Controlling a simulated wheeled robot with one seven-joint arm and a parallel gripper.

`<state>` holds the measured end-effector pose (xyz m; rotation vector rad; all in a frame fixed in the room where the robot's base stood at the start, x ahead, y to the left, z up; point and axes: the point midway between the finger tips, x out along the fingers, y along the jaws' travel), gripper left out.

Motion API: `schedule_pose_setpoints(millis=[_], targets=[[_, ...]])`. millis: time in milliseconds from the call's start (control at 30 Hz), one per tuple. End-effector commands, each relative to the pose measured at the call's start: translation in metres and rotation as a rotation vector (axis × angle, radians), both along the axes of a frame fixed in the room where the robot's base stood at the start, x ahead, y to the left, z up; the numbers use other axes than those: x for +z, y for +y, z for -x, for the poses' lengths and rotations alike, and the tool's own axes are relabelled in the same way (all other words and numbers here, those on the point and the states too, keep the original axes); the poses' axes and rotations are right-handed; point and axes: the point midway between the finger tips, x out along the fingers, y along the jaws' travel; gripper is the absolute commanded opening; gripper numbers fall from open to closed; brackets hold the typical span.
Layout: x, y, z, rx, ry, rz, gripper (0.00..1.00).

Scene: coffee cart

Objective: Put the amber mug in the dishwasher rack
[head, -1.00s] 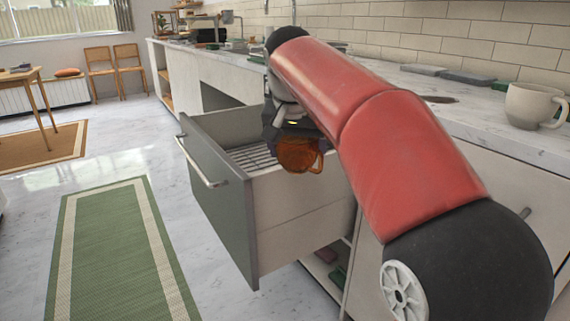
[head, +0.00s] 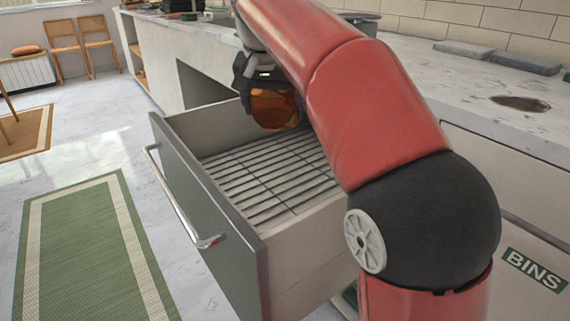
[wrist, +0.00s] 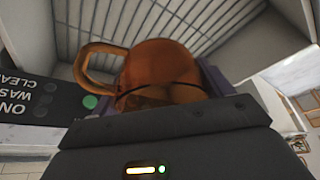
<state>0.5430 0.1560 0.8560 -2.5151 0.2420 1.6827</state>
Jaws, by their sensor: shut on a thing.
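The amber mug (head: 274,108) is held in my gripper (head: 268,88) above the far part of the open dishwasher drawer. In the wrist view the amber mug (wrist: 160,68) fills the upper middle, its handle to the left, and my gripper (wrist: 165,100) is shut on it. The dishwasher rack (head: 262,172) is a wire grid inside the pulled-out drawer and looks empty where it shows. The mug appears above the wires, not resting on them. My arm hides the drawer's far right part.
The drawer's grey front (head: 205,215) has a metal handle (head: 180,200) and faces left. A control panel (wrist: 40,100) with lettering and a green button shows in the wrist view. The marble counter (head: 475,100) runs along the right. A green rug (head: 85,250) lies on open floor.

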Motion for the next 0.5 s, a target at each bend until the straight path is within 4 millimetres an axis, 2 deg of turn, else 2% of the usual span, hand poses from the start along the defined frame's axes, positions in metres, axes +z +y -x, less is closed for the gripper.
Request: schedule_pose_setpoints(millis=[67,167,500], targets=[[-0.006,0.0,0.001,0.0,0.0,0.0,0.52],[-0.025,0.0,0.001,0.001,0.002,0.001,0.52],[-0.116,0.0,0.001,0.001,0.002,0.002,0.52]])
